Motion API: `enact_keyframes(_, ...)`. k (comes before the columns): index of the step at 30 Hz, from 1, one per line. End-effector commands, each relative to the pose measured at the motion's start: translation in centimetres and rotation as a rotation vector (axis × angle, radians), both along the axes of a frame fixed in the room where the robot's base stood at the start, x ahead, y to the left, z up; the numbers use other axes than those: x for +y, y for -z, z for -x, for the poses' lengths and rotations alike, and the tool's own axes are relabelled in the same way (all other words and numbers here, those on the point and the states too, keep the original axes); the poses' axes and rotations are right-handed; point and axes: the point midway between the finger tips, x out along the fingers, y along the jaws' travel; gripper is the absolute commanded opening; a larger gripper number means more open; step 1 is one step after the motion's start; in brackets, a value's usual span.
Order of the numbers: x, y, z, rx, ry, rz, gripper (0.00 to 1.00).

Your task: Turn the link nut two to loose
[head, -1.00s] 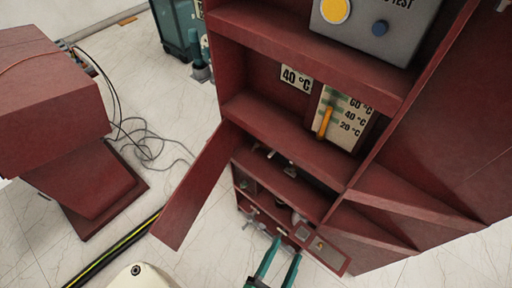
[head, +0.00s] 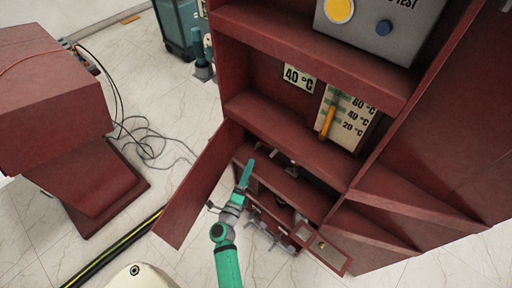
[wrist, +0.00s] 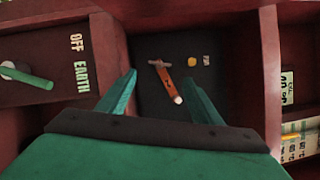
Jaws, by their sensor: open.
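My gripper (head: 246,176) is in front of the lower part of the red cabinet (head: 268,125). In the wrist view my gripper (wrist: 159,78) is open, its two green fingers apart with nothing between the tips. Beyond the tips, inside a dark compartment, is an orange-brown bar (wrist: 166,80) with a pale end and a thin crosspiece. A round yellow piece (wrist: 191,63) and a small pale tag (wrist: 206,60) are on the same dark wall. I cannot tell which piece is link nut two. In the head view my arm hides part of the lower compartments.
A red door (head: 196,198) stands open at left. In the wrist view a green handle (wrist: 27,75) sits beside an OFF/EARTH panel (wrist: 82,72). A temperature gauge (head: 345,118) is on an upper shelf. Cables (head: 150,145) lie on the floor.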

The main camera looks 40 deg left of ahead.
Motion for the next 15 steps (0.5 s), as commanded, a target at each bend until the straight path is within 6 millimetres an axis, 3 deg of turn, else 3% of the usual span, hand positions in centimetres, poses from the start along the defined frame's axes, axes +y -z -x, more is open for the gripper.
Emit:
enact_keyframes(5, 0.8, -0.1, -1.1, 0.006, -0.003, -0.014, 0.59)
enact_keyframes(15, 2.5, -0.7, -6.5, 0.004, -0.002, -0.012, 0.59)
